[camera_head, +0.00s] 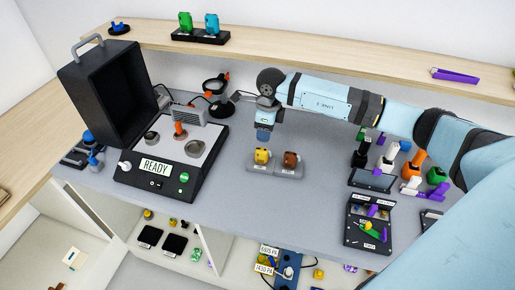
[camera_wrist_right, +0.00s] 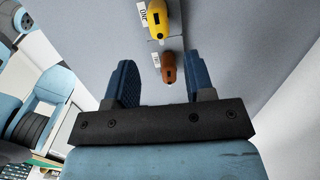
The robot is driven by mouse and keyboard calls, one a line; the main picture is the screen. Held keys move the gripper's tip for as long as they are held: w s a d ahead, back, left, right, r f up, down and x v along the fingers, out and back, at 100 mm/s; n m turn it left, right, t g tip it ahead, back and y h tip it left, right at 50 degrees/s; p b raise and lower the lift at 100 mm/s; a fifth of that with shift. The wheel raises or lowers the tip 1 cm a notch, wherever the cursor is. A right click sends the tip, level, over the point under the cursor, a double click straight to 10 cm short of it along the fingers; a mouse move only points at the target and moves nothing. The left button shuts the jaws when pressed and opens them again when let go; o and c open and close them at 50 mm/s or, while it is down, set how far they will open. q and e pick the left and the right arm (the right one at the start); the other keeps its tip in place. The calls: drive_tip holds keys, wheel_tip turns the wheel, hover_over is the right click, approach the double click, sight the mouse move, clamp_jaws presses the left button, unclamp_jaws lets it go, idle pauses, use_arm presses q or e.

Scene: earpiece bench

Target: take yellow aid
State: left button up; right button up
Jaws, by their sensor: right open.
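The yellow aid (camera_head: 262,156) sits upright on a low grey stand (camera_head: 276,172) on the bench, beside a brown aid (camera_head: 290,160). My right gripper (camera_head: 264,136) hangs above and a little behind the stand, apart from both aids. In the right wrist view its fingers (camera_wrist_right: 162,82) are spread with nothing between them. There the brown aid (camera_wrist_right: 168,68) shows just beyond the fingertips and the yellow aid (camera_wrist_right: 158,20) is farther off, at the top edge. My left gripper is not in view.
An open black case (camera_head: 165,165) with a READY sign stands at the left. Coloured items and a black labelled box (camera_head: 368,238) crowd the right. A wooden shelf (camera_head: 330,48) runs behind. Bare grey bench lies in front of the stand.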

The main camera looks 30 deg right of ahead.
sight(262, 149)
drive_tip(key=shift+s+a+f, duration=0.1)
drive_tip(key=shift+s+f, duration=0.05)
drive_tip(key=shift+f, duration=0.25)
drive_tip(key=f+b, duration=0.1)
drive_tip(key=f, duration=0.1)
drive_tip(key=f+b, duration=0.2)
drive_tip(key=f, duration=0.1)
drive_tip(key=f+b, duration=0.1)
drive_tip(key=f, duration=0.2)
drive_tip(key=shift+w+a+f+b, duration=0.1)
drive_tip(key=shift+w+a+b, duration=0.15)
drive_tip(key=shift+w+b, duration=0.15)
drive_tip(key=shift+f+b, duration=0.3)
drive_tip(key=shift+f, duration=0.15)
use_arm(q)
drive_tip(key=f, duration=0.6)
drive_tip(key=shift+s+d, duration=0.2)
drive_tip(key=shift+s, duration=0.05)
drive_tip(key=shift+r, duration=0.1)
use_arm(e)
drive_tip(key=c, duration=0.8)
wheel_tip(262, 149, up, 10)
drive_tip(key=p, duration=0.5)
drive_tip(key=shift+r, duration=0.15)
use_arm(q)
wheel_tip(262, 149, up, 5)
